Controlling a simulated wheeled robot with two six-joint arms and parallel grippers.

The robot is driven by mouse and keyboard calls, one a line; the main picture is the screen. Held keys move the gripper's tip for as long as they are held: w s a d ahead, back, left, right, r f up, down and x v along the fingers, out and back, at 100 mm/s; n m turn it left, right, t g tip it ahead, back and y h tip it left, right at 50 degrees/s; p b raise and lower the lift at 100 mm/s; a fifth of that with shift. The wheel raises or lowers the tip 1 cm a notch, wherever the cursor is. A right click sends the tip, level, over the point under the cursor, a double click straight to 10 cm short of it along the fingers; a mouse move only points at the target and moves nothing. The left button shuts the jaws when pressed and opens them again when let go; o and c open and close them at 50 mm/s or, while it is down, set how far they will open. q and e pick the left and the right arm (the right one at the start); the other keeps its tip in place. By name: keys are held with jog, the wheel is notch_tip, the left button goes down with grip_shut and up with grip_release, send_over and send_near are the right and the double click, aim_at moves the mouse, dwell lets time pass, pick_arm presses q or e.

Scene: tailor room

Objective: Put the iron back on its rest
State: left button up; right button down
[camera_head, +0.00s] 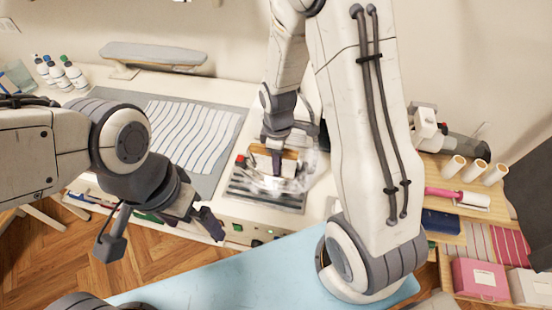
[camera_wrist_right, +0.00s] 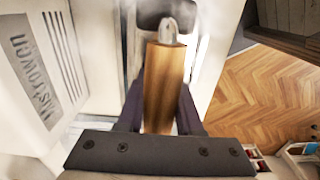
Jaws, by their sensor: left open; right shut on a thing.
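The iron has a wooden handle (camera_head: 290,156), which fills the middle of the right wrist view (camera_wrist_right: 163,85). My right gripper (camera_head: 276,164) is shut on this handle, with one dark finger on each side. White steam blurs the iron's body. The iron is over the ribbed metal rest (camera_head: 268,197) on the white station; I cannot tell whether it touches it. My left gripper (camera_head: 208,222) is open and empty, to the left of the station's front edge.
A striped cloth (camera_head: 195,130) lies on a grey mat to the left. A small ironing board (camera_head: 153,54) and several bottles (camera_head: 62,73) stand behind. A light blue board (camera_head: 220,275) is in front. Thread cones and a pink-handled roller (camera_head: 458,198) are at right.

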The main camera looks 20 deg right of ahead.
jog(key=shift+f+p, duration=0.3)
jog(key=shift+f, duration=1.25)
jog(key=shift+f, duration=0.15)
jog(key=c, duration=0.6)
grip_release()
jog(key=shift+o, duration=0.2)
